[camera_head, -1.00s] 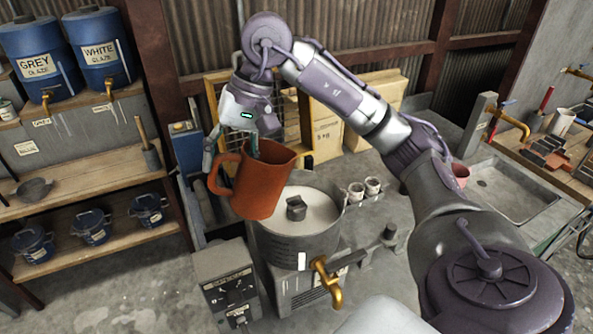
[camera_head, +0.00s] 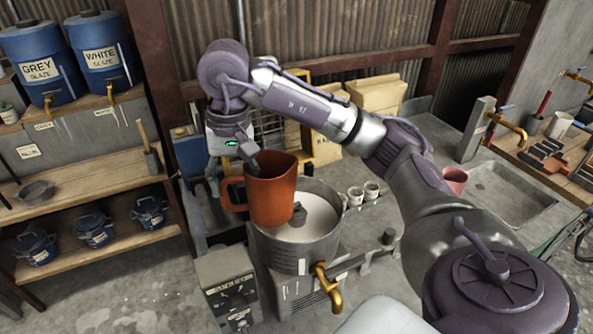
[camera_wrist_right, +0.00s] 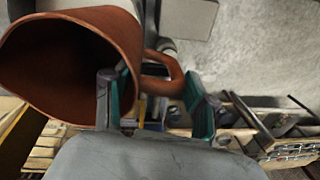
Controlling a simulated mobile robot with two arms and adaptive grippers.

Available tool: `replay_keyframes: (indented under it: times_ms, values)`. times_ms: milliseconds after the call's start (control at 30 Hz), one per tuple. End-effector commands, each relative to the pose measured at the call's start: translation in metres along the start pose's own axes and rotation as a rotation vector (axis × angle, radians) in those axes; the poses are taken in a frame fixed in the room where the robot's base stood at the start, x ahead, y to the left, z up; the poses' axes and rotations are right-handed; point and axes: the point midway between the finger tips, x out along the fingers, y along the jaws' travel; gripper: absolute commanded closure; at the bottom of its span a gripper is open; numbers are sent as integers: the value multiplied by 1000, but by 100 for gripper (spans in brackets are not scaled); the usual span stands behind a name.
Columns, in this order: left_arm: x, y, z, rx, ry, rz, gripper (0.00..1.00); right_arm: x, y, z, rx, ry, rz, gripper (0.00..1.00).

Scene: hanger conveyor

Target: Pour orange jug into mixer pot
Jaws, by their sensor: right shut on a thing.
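The orange jug (camera_head: 270,192) is held upright or nearly so, over the left part of the mixer pot. My right gripper (camera_head: 240,165) is shut on the jug's handle, at the jug's left side. The right wrist view shows the jug (camera_wrist_right: 62,70) with its dark mouth and the gripper fingers (camera_wrist_right: 155,95) around the handle; what is inside is too dark to tell. The mixer pot (camera_head: 300,256) is a round metal pot with whitish contents and a brass tap (camera_head: 326,284) in front. The jug hides part of the pot. My left gripper is not in view.
A control box (camera_head: 228,285) stands left of the pot. Small white cups (camera_head: 363,194) and a pink cup (camera_head: 454,180) are to its right. Shelves at left hold blue glaze barrels (camera_head: 100,52) and lidded blue pots (camera_head: 94,229). A sink (camera_head: 510,192) is at right.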

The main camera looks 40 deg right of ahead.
Motion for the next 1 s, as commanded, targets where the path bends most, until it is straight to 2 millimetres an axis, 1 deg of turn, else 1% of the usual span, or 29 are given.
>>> replay_keyframes:
  times_ms: [167, 400, 500, 1000]
  values:
    - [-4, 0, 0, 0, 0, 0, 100, -6, 0, 0, 0, 0, -2, 100]
    - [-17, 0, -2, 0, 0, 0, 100, -25, -2, 0, 0, 2, -2, 100]
    - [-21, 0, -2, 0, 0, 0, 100, -30, -2, 0, 0, 0, -2, 100]
    - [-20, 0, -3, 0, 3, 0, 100, -30, -2, 0, 0, 0, -2, 100]
